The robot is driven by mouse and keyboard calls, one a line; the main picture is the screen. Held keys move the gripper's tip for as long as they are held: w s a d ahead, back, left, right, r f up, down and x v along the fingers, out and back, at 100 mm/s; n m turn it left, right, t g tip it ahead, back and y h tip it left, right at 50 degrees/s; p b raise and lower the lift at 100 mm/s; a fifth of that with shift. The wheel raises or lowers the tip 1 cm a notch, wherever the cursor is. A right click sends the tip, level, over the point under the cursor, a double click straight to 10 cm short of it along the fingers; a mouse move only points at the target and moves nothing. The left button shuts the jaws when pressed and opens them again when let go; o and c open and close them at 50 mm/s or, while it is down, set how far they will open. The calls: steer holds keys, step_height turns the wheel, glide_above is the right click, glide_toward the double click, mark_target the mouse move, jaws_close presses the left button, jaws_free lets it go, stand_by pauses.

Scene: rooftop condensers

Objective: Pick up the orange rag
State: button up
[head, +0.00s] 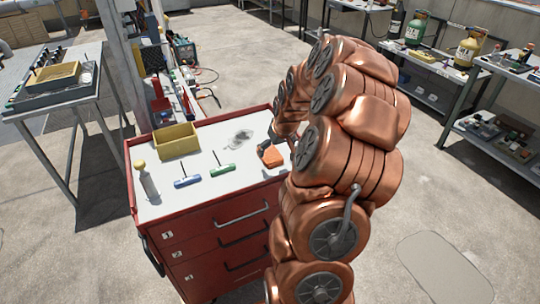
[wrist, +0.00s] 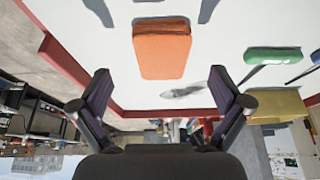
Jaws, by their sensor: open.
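The orange rag (head: 273,158) is a folded, flat rectangular pad on the white top of the red tool cart (head: 212,231), near its right side. In the wrist view the rag (wrist: 162,50) lies beyond the fingertips, roughly centred between them. My gripper (head: 266,146) is close to the rag in the head view, and my copper-coloured arm hides the cart's right edge. In the wrist view my gripper (wrist: 160,78) is open with its two dark fingers wide apart. Nothing is between the fingers, and they do not appear to touch the rag.
A yellow bin (head: 176,141), a blue-handled tool (head: 187,182), a green-handled tool (head: 222,170) and a yellow-capped bottle (head: 147,181) stand or lie on the cart. A grey patch (head: 239,139) lies behind the rag. The cart top around the rag is mostly clear.

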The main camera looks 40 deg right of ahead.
mark_target(272, 156)
steer(key=shift+p+x, duration=0.85)
steer(key=shift+x, duration=0.45)
steer(key=shift+p+x, duration=0.3)
steer(key=shift+x, duration=0.8)
steer(key=shift+w, duration=0.15)
steer(key=c, duration=1.1)
steer(key=shift+r, duration=0.1)
steer(key=shift+r+b, duration=1.1)
steer(key=shift+r, duration=0.65)
steer(key=s+a+r+b, duration=0.1)
steer(key=s+a+b, duration=0.3)
steer(key=s+a, duration=0.5)
steer(key=s, duration=0.4)
steer(key=shift+r+b, duration=0.2)
steer(key=shift+b, duration=0.2)
